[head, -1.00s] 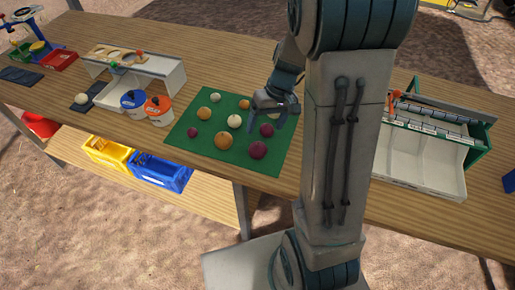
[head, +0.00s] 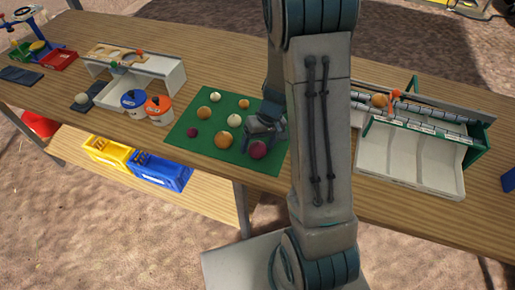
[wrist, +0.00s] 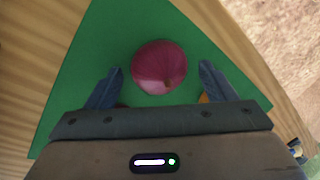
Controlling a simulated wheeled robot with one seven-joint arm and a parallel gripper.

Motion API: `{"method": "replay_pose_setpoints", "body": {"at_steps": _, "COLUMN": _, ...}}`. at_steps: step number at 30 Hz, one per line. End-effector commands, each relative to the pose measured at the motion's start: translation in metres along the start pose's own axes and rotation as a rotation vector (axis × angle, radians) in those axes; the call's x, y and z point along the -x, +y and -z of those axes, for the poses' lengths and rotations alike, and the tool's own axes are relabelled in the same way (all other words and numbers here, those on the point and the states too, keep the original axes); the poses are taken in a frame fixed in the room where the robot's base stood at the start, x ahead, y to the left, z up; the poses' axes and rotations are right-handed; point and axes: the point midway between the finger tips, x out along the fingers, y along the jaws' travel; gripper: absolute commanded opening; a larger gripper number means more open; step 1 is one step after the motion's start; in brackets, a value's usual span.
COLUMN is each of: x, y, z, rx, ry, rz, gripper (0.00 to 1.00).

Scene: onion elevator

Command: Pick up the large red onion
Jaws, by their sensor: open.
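The large red onion (head: 258,150) lies on the green mat (head: 180,142) near its front right corner. In the wrist view the onion (wrist: 159,67) is round and purple-red, between and slightly beyond my two blue fingertips. My gripper (head: 265,128) is open and empty, above the mat just behind the onion in the head view. In the wrist view my gripper (wrist: 161,74) has a finger on each side of the onion, with gaps showing. Its height above the onion is hard to tell. A second, smaller red onion is hidden by my gripper in the head view.
Orange onions (head: 223,140), white onions (head: 234,120) and a small red onion (head: 192,132) lie on the mat to the left. Blue-lidded (head: 133,102) and orange-lidded (head: 159,109) tubs stand left of the mat. A white sorting chute (head: 410,160) stands at the right.

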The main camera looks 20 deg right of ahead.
Motion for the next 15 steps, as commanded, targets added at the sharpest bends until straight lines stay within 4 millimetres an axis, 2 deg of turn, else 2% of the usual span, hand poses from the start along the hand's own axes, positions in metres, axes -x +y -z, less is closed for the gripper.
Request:
{"method": "replay_pose_setpoints", "body": {"at_steps": 1, "x": 0.0001, "y": 0.0, "z": 0.0, "rx": 0.0, "ry": 0.0, "rz": 0.0, "gripper": 0.77}}
{"method": "replay_pose_setpoints", "body": {"at_steps": 2, "x": 0.0001, "y": 0.0, "z": 0.0, "rx": 0.0, "ry": 0.0, "rz": 0.0, "gripper": 0.71}}
{"method": "replay_pose_setpoints", "body": {"at_steps": 6, "x": 0.0002, "y": 0.0, "z": -0.0001, "rx": 0.0, "ry": 0.0, "rz": 0.0, "gripper": 0.33}}
{"method": "replay_pose_setpoints", "body": {"at_steps": 7, "x": 0.0002, "y": 0.0, "z": -0.0001, "rx": 0.0, "ry": 0.0, "rz": 0.0, "gripper": 0.26}}
{"method": "replay_pose_setpoints", "body": {"at_steps": 15, "x": 0.0007, "y": -0.0001, "z": 0.0, "rx": 0.0, "ry": 0.0, "rz": 0.0, "gripper": 0.26}}
